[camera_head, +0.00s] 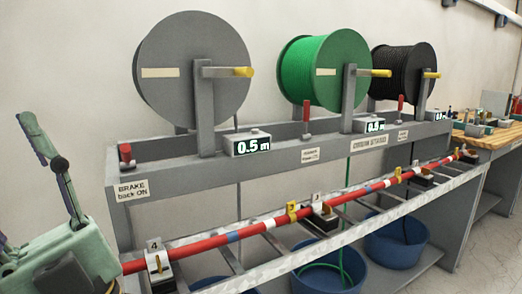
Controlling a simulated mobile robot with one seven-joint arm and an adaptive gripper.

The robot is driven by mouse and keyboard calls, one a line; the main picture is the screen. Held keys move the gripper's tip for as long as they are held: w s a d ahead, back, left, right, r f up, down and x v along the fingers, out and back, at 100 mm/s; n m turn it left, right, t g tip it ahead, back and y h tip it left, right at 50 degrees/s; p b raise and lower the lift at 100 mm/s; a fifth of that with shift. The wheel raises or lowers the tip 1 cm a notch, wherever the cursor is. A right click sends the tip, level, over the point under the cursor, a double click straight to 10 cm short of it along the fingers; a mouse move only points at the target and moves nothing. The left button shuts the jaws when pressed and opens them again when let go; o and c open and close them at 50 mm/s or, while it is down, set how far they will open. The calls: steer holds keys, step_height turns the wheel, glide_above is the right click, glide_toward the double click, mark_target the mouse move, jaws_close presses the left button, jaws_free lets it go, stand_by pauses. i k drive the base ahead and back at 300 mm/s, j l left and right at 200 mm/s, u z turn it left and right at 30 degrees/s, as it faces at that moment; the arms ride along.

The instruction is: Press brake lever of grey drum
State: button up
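The grey drum (192,70) stands at the left on a grey post, with a yellow crank handle (243,72) on its right. A red brake lever (125,153) sits at the left end of the grey bench, below the drum. A label reading "BRAKE back ON" (132,190) is under it. This lever looks shorter than the other red levers; I cannot tell its exact tilt. My gripper is not in view, and nothing touches the lever.
A green drum (340,68) and a black drum (410,70) stand to the right, with upright red levers (307,112) (401,108). A display (253,146) reads 0.5 m. A red cable (250,231) runs along the front. A grey-green lever device (70,255) occupies the lower left.

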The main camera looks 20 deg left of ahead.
mark_target(127, 162)
steer(key=u, duration=1.35)
steer(key=i+j+z, duration=0.15)
steer(key=z, duration=0.2)
steer(key=j+z, duration=0.25)
steer(key=z, duration=0.15)
steer(key=i+j, duration=0.05)
